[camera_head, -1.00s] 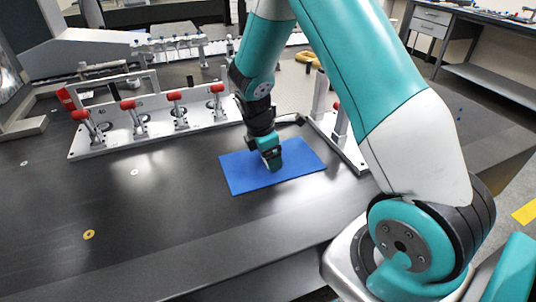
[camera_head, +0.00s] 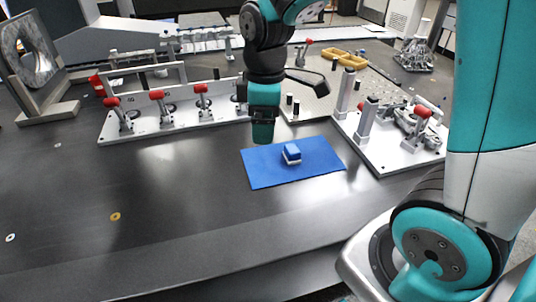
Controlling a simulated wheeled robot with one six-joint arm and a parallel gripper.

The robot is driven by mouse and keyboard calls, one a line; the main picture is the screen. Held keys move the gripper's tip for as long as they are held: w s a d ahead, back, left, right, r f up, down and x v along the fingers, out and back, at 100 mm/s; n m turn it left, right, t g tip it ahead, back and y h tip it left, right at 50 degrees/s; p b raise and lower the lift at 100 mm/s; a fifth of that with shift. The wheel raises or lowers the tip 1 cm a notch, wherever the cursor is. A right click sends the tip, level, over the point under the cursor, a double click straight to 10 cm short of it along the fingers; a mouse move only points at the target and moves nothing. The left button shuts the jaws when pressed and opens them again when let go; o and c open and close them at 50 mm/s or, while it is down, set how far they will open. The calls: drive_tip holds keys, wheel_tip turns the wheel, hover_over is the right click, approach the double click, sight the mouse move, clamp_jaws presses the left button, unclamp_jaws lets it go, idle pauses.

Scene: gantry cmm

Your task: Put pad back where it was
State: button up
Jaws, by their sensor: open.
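The pad could be the small blue-and-white block (camera_head: 292,153) or the flat blue mat under it; the picture does not say which. The block sits upright near the middle of the blue mat (camera_head: 270,175), which lies flat on the dark table. My gripper (camera_head: 262,135) hangs above the mat's back left edge, to the left of the block and apart from it. It points down and is open, with nothing seen in it.
A fixture plate with several red-handled clamps (camera_head: 157,95) stands at the back left. Another clamp fixture (camera_head: 400,150) stands close to the mat's right. A perforated plate (camera_head: 335,92) lies behind.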

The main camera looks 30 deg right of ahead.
drive_tip(key=s+a+r+m+y, duration=0.2)
drive_tip(key=s+a, duration=0.3)
drive_tip(key=s, duration=0.3)
drive_tip(key=s+a+r+m+y, duration=0.1)
drive_tip(key=s+a+r+m, duration=0.1)
drive_tip(key=s+a, duration=0.3)
drive_tip(key=s+r, duration=0.1)
drive_tip(key=s, duration=0.2)
drive_tip(key=shift+s+r+y, duration=0.2)
drive_tip(key=shift+r+y, duration=0.15)
drive_tip(key=shift+y, duration=0.05)
